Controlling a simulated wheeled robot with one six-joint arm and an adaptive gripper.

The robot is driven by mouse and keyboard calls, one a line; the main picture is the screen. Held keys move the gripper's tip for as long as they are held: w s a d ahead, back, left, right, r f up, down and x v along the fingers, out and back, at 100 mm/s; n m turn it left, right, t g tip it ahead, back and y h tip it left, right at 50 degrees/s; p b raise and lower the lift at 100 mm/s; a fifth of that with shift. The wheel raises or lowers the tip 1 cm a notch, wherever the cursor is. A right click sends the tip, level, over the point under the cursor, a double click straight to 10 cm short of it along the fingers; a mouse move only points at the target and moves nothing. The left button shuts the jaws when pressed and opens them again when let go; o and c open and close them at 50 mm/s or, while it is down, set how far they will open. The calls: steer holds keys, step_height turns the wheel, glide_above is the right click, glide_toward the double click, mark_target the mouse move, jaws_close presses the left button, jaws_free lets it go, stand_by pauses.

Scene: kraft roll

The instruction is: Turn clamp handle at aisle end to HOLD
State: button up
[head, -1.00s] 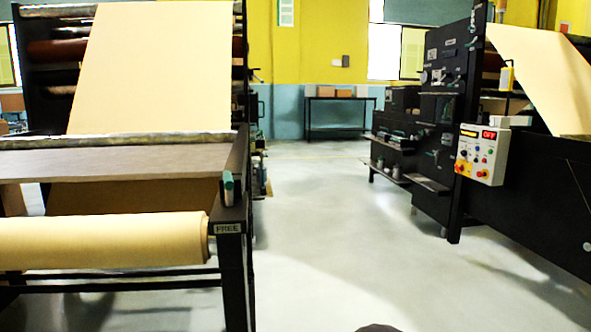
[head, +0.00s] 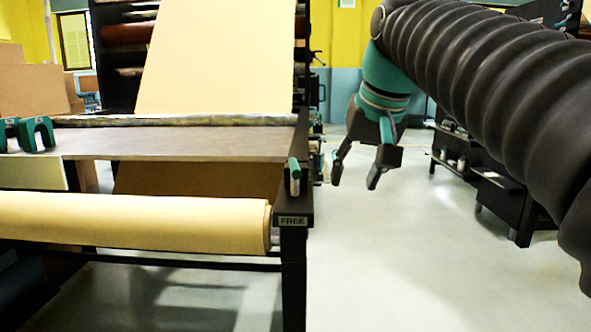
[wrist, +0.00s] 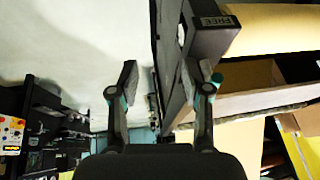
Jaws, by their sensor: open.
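The clamp handle (head: 294,177) is a short upright lever with a green grip on the dark corner post of the left stand, at its aisle side. A label reading FREE (head: 292,221) sits on the post just below it; the label also shows upside down in the wrist view (wrist: 218,21). No HOLD label is readable. My gripper (head: 355,180) is open and empty, pointing down over the aisle to the right of the handle in the head view, apart from it.
A kraft paper roll (head: 130,222) lies along the stand's front, below a grey-brown table (head: 180,145). Green clamp-like blocks (head: 27,133) sit at the table's left. Dark machinery (head: 505,200) stands right of the aisle. The aisle floor (head: 400,260) is clear.

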glide_toward(297, 164)
steer(key=d+r, duration=0.2)
steer(key=y, duration=0.1)
steer(key=shift+n+g, duration=0.4)
steer(key=b+x, duration=0.1)
steer(key=x, duration=0.3)
steer(key=b+x, duration=0.1)
steer(key=x, duration=0.4)
steer(key=b+x, duration=0.1)
steer(key=x, duration=0.3)
steer(key=shift+s+a+f, duration=0.15)
steer(key=shift+a+f, duration=0.05)
steer(key=shift+a, duration=0.25)
